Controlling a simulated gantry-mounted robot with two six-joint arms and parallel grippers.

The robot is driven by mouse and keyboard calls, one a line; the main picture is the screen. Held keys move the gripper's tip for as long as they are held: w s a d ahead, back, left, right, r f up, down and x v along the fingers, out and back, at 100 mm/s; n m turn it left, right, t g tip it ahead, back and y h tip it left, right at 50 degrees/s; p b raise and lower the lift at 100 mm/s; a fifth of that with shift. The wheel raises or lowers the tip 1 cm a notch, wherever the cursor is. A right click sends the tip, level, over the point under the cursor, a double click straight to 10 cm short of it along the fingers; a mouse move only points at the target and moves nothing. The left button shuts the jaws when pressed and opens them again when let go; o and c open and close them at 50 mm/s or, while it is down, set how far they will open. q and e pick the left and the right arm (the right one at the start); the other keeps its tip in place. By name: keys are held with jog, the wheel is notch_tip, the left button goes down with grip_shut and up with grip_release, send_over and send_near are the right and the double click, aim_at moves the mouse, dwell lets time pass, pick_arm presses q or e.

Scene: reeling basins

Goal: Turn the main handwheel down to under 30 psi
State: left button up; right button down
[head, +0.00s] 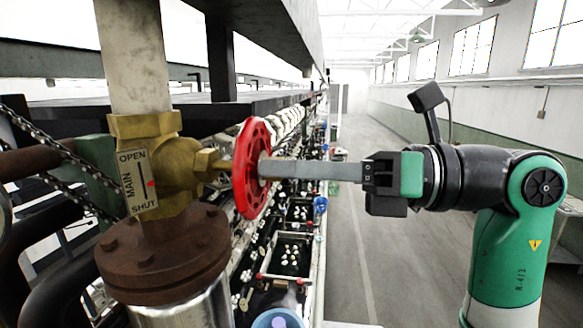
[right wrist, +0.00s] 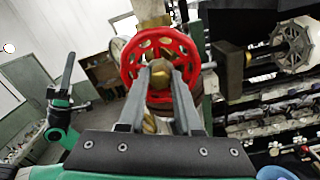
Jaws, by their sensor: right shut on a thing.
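The red main handwheel (head: 246,165) stands upright, nearly edge-on, on the right side of a brass valve (head: 178,165). A plate (head: 138,180) on the valve reads OPEN, MAIN, SHUT, with a red mark beside its line. My right gripper (head: 268,168) reaches in level from the right, with its long grey fingers at the wheel. In the right wrist view the red wheel (right wrist: 128,68) faces me, and the gripper (right wrist: 160,72) has one finger on each side of its brass centre, shut on the wheel. My left gripper is not in view. No pressure reading is legible.
A rusty flange (head: 162,250) and a pale vertical pipe (head: 135,60) carry the valve. A chain (head: 60,165) and dark pipes stand at the left. Basins with white cocoons (head: 290,255) line up behind the wheel. The aisle (head: 365,230) at right is clear.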

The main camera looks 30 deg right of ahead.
jog(key=m, duration=2.4)
jog(key=shift+m, duration=0.3)
jog(key=c, duration=0.7)
grip_release()
grip_shut()
jog(key=m, duration=0.7)
grip_release()
